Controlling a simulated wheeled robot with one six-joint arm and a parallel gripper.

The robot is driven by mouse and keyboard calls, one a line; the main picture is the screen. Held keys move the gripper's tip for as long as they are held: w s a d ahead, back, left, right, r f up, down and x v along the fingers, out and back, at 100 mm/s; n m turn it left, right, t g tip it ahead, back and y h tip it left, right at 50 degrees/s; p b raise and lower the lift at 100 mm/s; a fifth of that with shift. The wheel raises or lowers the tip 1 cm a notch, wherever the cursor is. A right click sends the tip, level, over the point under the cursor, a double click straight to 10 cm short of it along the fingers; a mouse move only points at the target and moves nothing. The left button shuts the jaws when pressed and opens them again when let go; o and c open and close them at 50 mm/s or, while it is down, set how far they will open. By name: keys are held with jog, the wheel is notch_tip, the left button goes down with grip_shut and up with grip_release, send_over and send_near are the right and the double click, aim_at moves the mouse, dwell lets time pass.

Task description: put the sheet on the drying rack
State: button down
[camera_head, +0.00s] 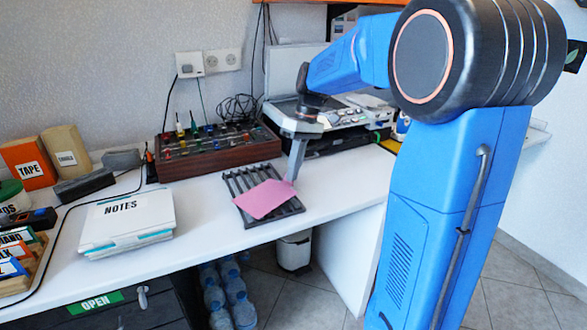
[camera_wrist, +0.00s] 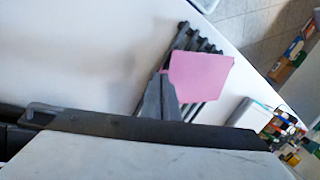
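The pink sheet (camera_head: 264,199) is over the dark slatted drying rack (camera_head: 292,207) on the white desk. In the wrist view the sheet (camera_wrist: 203,76) covers the middle of the rack (camera_wrist: 187,36), with slats showing around it. My gripper (camera_head: 291,180) reaches down to the sheet's right edge in the head view. In the wrist view my gripper (camera_wrist: 163,88) has its fingers together at the sheet's edge, seemingly pinching it. I cannot tell whether the sheet rests on the slats or is just above them.
A wooden box of knobs and tools (camera_head: 218,150) stands behind the rack. A silver machine (camera_head: 345,112) is at the back right. The NOTES stack (camera_head: 126,222) lies to the left. The rack is near the desk's front edge, with bare desk to its right.

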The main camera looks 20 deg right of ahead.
jog(key=shift+f, duration=0.5)
dwell(0.4)
jog(key=c, duration=2)
grip_release()
jog(key=v, duration=1.7)
jog(key=shift+w+d+r, duration=0.1)
jog(key=shift+w+d, duration=0.05)
jog(key=shift+d, duration=0.05)
jog(key=s+a+f+m+t+h, duration=0.1)
jog(key=s+a+f, duration=0.2)
jog(key=s, duration=0.5)
jog(key=s+a+f+m+t+h, duration=0.15)
jog(key=s+a+f, duration=0.25)
jog(key=s, duration=0.4)
jog(key=s+f+t, duration=0.1)
jog(key=s+f, duration=0.3)
jog(key=s+a+f+m+t, duration=0.1)
jog(key=s+f, duration=0.3)
jog(key=s+f+m+t+h, duration=0.1)
jog(key=s+f, duration=0.3)
jog(key=s, duration=0.1)
jog(key=shift+a+f+t, duration=0.2)
jog(key=shift+f+t, duration=0.1)
jog(key=shift+t, duration=0.05)
